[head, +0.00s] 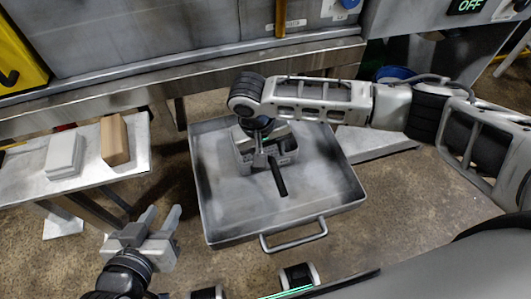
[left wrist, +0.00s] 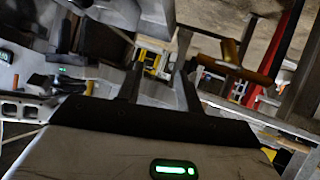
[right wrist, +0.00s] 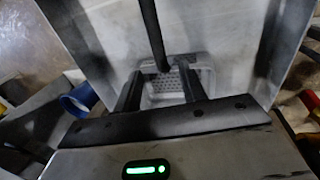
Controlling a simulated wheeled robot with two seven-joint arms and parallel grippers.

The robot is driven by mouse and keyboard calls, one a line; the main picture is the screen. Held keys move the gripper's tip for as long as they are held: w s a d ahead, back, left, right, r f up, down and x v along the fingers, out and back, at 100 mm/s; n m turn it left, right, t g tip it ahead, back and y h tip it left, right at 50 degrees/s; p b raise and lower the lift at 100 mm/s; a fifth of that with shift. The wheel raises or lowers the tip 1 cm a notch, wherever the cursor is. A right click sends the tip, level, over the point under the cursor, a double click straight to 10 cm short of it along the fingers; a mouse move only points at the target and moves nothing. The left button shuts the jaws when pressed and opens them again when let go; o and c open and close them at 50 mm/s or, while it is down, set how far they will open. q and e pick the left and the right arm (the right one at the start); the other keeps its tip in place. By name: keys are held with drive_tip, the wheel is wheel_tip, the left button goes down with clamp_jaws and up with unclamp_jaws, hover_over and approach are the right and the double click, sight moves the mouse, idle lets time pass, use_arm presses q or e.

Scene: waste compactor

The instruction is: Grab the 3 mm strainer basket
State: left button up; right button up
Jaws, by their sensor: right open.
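The strainer basket (head: 288,157) is a grey, box-like basket with a black handle (head: 278,179). It stands in a large grey metal tray (head: 225,215). In the right wrist view its perforated bottom (right wrist: 178,85) shows between and beyond the fingers, and the dark handle (right wrist: 152,30) runs up the picture. My right gripper (head: 264,140) points down over the basket, open; whether the fingers touch it cannot be told. No mesh-size marking is readable. My left gripper (head: 160,214) is open and empty, left of the tray; its fingers also show in the left wrist view (left wrist: 158,85).
A metal side table (head: 85,185) at left carries a white block (head: 64,155) and a brown block (head: 114,139). The tray has a front handle (head: 294,240). A machine ledge (head: 150,90) runs across the back. Bare floor lies between side table and tray.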

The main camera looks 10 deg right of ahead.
sight(273, 163)
drive_tip(key=f+b, duration=0.1)
drive_tip(key=f, duration=0.2)
drive_tip(key=d+f, duration=0.1)
drive_tip(key=f, duration=0.3)
drive_tip(key=shift+d+b, duration=0.2)
drive_tip(key=shift+b, duration=0.15)
drive_tip(key=shift+w, duration=0.1)
clamp_jaws()
